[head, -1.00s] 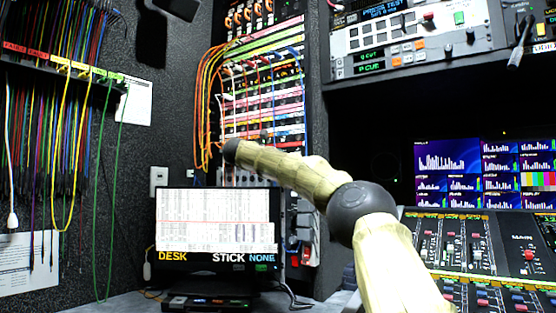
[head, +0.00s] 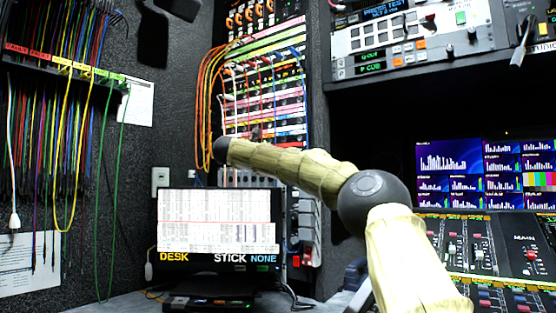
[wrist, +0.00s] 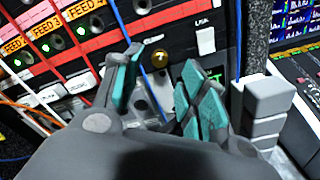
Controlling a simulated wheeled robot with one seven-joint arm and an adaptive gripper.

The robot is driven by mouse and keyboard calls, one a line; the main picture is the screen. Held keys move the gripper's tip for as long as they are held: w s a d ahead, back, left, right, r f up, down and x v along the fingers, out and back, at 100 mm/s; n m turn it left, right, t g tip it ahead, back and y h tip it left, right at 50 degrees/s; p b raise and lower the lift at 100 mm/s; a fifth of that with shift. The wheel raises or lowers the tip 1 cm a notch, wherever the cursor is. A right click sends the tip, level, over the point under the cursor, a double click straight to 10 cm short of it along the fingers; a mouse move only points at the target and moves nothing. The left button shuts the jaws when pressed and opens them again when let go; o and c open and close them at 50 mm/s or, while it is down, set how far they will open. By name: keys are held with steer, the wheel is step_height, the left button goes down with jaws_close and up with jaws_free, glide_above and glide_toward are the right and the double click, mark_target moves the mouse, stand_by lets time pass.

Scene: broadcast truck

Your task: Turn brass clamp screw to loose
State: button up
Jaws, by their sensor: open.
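The brass clamp screw (wrist: 160,58) is a small round gold knob on the front of a rack panel in the wrist view. My gripper (wrist: 161,68) is open, with one teal-padded finger on each side of the screw in the picture. I cannot tell whether either finger touches it. In the head view my arm reaches toward the patch rack, and I cannot make out the gripper or the screw there.
Red and blue cables cross the rack beside the left finger, near the FEED labels (wrist: 46,27). Stacked grey blocks (wrist: 266,105) stand right of the right finger. A monitor (head: 218,225) stands below my arm, and a mixing console (head: 480,250) is at right.

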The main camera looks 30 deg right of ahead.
steer(key=v, duration=0.7)
steer(key=shift+s+a, duration=0.1)
steer(key=shift+a, duration=0.05)
steer(key=w+n+p, duration=0.1)
steer(key=p, duration=0.7)
steer(key=w+f+n+p, duration=0.1)
steer(key=w+n+p, duration=0.1)
steer(key=p, duration=0.6)
steer(key=w+d+n+p, duration=0.1)
steer(key=w+p, duration=0.1)
steer(key=p, duration=0.6)
steer(key=shift+f+n+g+p, duration=0.3)
steer(key=shift+n+p, duration=0.05)
steer(key=shift+n, duration=0.05)
steer(key=n+p, duration=0.1)
steer(key=p, duration=0.4)
steer(key=shift+s, duration=0.15)
steer(key=s+r+n+p, duration=0.2)
steer(key=s+n+p, duration=0.2)
steer(key=p, duration=1.7)
steer(key=p+x, duration=0.4)
steer(key=x, duration=0.7)
steer(key=shift+p, duration=0.3)
